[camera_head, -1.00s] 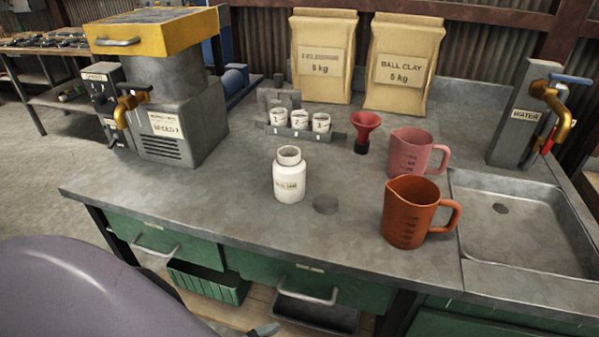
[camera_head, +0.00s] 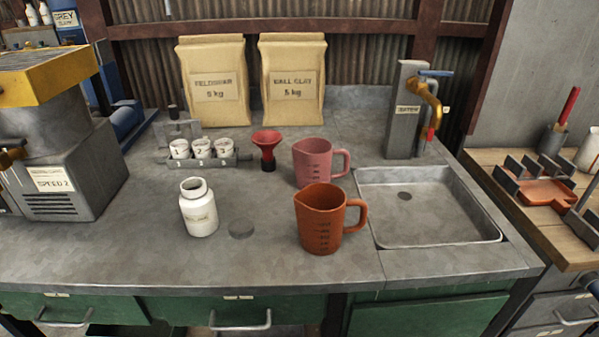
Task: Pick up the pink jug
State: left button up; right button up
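The pink jug (camera_head: 313,164) stands upright on the grey workbench (camera_head: 120,250), with its handle to the right. An orange-brown jug (camera_head: 320,228) stands in front of it and hides part of its lower side. Both jugs have measuring marks on the front. Neither of my grippers shows in the head view, so nothing is seen touching the pink jug.
A sink (camera_head: 425,215) with a water tap (camera_head: 428,105) lies right of the jugs. A red funnel (camera_head: 267,145), a rack of small cups (camera_head: 203,158) and a white bottle (camera_head: 198,207) stand left. Two clay bags (camera_head: 216,85) (camera_head: 292,80) stand behind. The bench front is clear.

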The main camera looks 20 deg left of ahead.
aim_at(312, 156)
jog(key=i+l+z, duration=0.1)
jog(key=l, duration=0.3)
jog(key=l+z, duration=0.1)
jog(key=l, duration=0.3)
jog(key=i+l+z, duration=0.1)
jog(key=l, duration=0.3)
jog(key=i+l+z, duration=0.1)
jog(key=l, duration=0.25)
jog(key=i, duration=0.1)
